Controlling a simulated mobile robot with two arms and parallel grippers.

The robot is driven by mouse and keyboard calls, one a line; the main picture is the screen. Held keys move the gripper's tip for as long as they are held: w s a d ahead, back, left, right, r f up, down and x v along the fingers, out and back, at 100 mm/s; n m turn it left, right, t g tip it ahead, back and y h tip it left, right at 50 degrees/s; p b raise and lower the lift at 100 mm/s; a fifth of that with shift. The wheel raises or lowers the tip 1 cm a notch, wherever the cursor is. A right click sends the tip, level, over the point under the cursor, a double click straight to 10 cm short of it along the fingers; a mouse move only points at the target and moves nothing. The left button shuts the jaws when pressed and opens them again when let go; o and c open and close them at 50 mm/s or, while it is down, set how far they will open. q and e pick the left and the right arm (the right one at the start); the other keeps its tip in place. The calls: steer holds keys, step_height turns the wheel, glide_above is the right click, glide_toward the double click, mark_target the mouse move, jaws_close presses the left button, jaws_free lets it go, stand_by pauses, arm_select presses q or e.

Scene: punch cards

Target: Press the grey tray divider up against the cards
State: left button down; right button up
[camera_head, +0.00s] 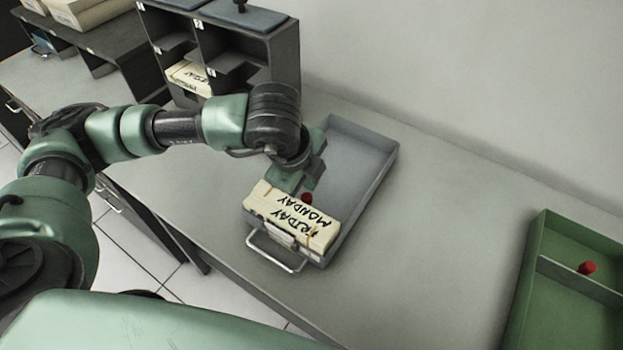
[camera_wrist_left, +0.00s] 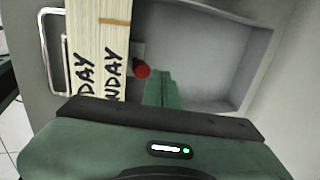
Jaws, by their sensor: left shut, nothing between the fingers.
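The grey tray (camera_head: 375,185) lies on the table, with its wire handle toward me. Two card stacks marked FRIDAY and MONDAY (camera_head: 290,215) stand at its handle end. A red knob (camera_head: 307,197), apparently on the grey divider, sits right beside the MONDAY cards. The knob shows in the left wrist view (camera_wrist_left: 142,71) too; the divider itself is mostly hidden, and I cannot tell whether it touches the cards. My left gripper (camera_head: 298,184) is shut and empty, down in the tray on the open side of the knob. Its green fingers (camera_wrist_left: 160,90) are close to the knob.
A green tray (camera_head: 530,265) with its own divider and red knob (camera_head: 587,267) stands at the right. A dark pigeonhole rack (camera_head: 270,45) holding cards (camera_head: 190,78) stands behind my arm. The table between the trays is clear.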

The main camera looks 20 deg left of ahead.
mark_target(305, 198)
arm_select(q)
steer(key=shift+p+v, duration=0.95)
steer(key=shift+v, duration=1.4)
